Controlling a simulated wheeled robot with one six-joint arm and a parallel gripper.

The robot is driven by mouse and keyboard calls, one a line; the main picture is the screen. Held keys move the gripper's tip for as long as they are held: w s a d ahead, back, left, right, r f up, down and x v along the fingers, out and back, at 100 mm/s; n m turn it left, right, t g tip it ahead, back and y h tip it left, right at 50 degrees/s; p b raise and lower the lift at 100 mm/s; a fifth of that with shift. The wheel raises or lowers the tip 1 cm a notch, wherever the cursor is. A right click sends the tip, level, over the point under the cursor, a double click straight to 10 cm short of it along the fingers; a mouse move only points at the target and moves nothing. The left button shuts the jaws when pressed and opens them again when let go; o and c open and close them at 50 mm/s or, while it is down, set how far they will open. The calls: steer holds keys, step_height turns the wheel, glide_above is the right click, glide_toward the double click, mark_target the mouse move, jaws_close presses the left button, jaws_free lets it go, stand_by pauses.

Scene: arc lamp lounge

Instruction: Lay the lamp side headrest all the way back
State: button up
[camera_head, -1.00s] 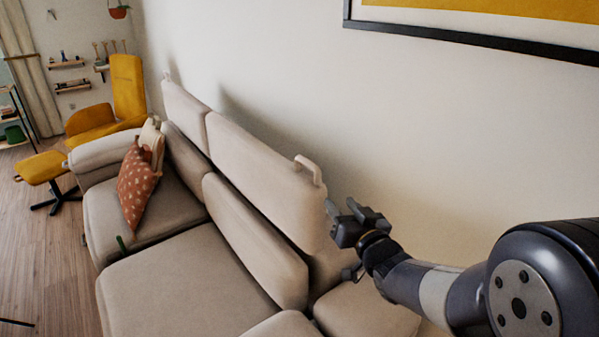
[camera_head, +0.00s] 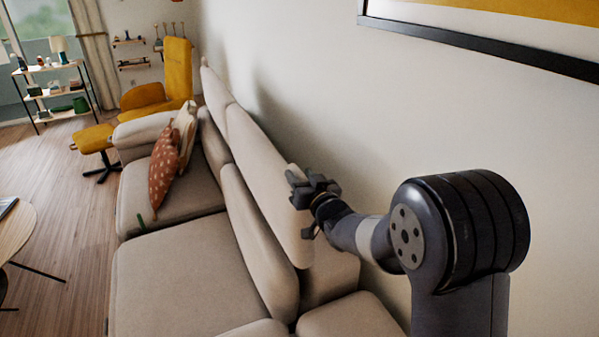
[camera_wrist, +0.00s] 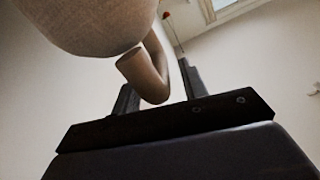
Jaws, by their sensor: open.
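A beige sofa has two tall headrests. The near headrest (camera_head: 262,175) stands upright, and the far headrest (camera_head: 215,90) is also raised. No lamp beside the sofa shows, so I cannot tell from it which one is the lamp side. My gripper (camera_head: 308,183) is at the near headrest's top corner, largely covering its handle. In the wrist view, the beige loop handle (camera_wrist: 147,72) hangs from the headrest edge (camera_wrist: 90,18). My gripper (camera_wrist: 157,82) is open, with one finger on each side of the handle. Contact cannot be told.
The wall (camera_head: 330,110) stands behind the sofa, with a framed picture (camera_head: 480,45) above. A yellow chair (camera_head: 175,75) and footstool (camera_head: 92,138) are at the back left. A round table (camera_head: 12,235) stands at left.

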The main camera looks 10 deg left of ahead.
steer(key=shift+w+a, duration=0.35)
steer(key=shift+w, duration=0.05)
steer(key=shift+c, duration=0.5)
jaws_close()
